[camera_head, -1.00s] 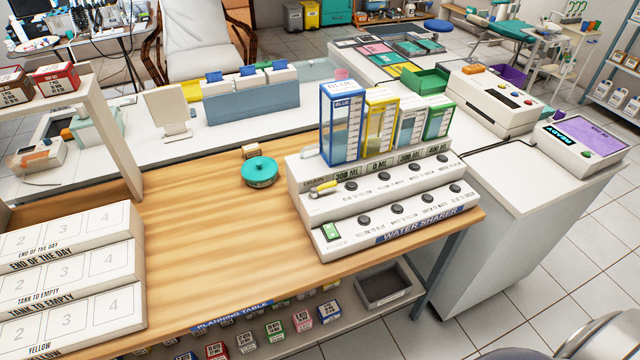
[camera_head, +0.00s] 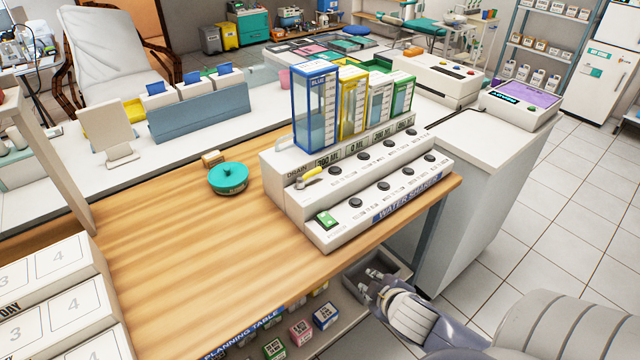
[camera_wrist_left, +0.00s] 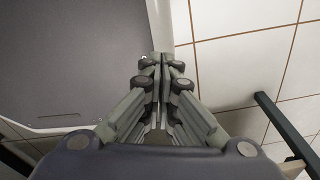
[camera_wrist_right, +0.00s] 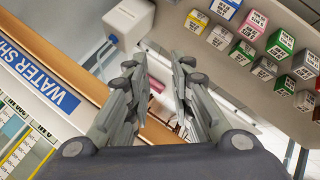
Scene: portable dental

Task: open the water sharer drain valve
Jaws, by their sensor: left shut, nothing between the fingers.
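The water sharer (camera_head: 350,196) is a white stepped console on the wooden table, with rows of black knobs and blue, yellow, white and green framed tanks on top. Its drain valve (camera_head: 309,177) is a small yellow-handled lever at the console's left end, by the DRAIN label. My right gripper (camera_head: 372,281) is empty and off the table's front edge, below and right of the valve and apart from it. Its fingers stand apart in the right wrist view (camera_wrist_right: 161,55). My left gripper (camera_wrist_left: 161,60) is shut and empty, seen only in its wrist view, above the floor.
A teal round container (camera_head: 228,178) stands left of the console on the wooden table (camera_head: 190,255). White numbered racks (camera_head: 50,285) stand at the left. Small labelled boxes (camera_head: 300,332) sit on the lower shelf.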

